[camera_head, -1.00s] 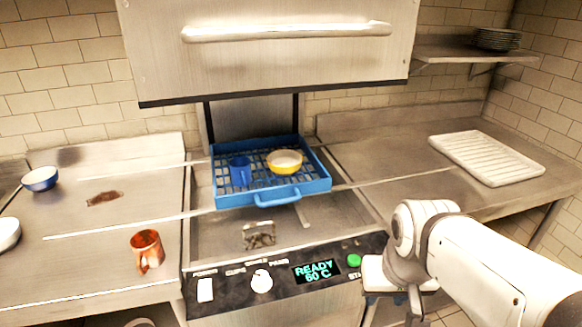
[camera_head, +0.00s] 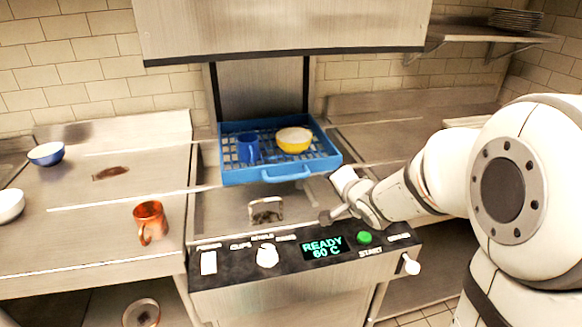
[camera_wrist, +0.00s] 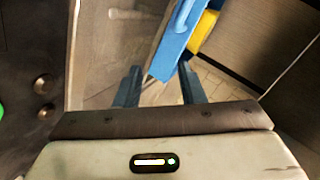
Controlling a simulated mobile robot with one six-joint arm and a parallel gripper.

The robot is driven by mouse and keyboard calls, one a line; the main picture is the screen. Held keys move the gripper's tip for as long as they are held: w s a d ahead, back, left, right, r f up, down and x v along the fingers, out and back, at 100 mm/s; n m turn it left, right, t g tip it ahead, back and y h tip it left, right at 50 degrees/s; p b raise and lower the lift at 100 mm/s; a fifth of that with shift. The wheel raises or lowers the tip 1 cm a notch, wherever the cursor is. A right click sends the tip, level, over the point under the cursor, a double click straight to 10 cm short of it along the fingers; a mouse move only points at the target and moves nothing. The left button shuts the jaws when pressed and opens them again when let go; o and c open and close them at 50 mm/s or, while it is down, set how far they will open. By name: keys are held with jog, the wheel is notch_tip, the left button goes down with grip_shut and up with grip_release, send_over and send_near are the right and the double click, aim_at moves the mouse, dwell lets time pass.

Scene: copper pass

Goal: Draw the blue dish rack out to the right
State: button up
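The blue dish rack (camera_head: 235,177) sits in the open dishwasher bay, with its handle (camera_head: 287,174) facing front. It holds a blue mug (camera_head: 249,148) and a yellow bowl (camera_head: 294,139). My gripper (camera_head: 332,216) is in front of and to the right of the rack, low over the counter's front, apart from the handle. In the wrist view my gripper (camera_wrist: 158,88) has its two fingers spread with nothing held between them. The blue rack (camera_wrist: 173,45) shows beyond the fingertips there, with a yellow edge beside it.
The raised hood (camera_head: 280,30) hangs above the rack. A control panel (camera_head: 300,252) with a green button (camera_head: 364,238) lies below my gripper. A copper mug (camera_head: 150,222) and two bowls stand on the left counter. My arm covers much of the right counter.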

aim_at(289, 179)
jog(key=w+a+f+y, duration=0.1)
jog(key=w+a+y, duration=0.1)
jog(key=a, duration=0.2)
jog(key=w+a+f+m+y+b, duration=0.1)
jog(key=w+a+y, duration=0.1)
jog(key=w+a, duration=0.1)
jog(key=w+a+f+m+y+b, duration=0.1)
jog(key=w+a+f+y, duration=0.1)
jog(key=a, duration=0.3)
jog(key=shift+w+a, duration=0.25)
jog(key=shift+w, duration=0.1)
jog(key=shift+c, duration=0.6)
grip_shut()
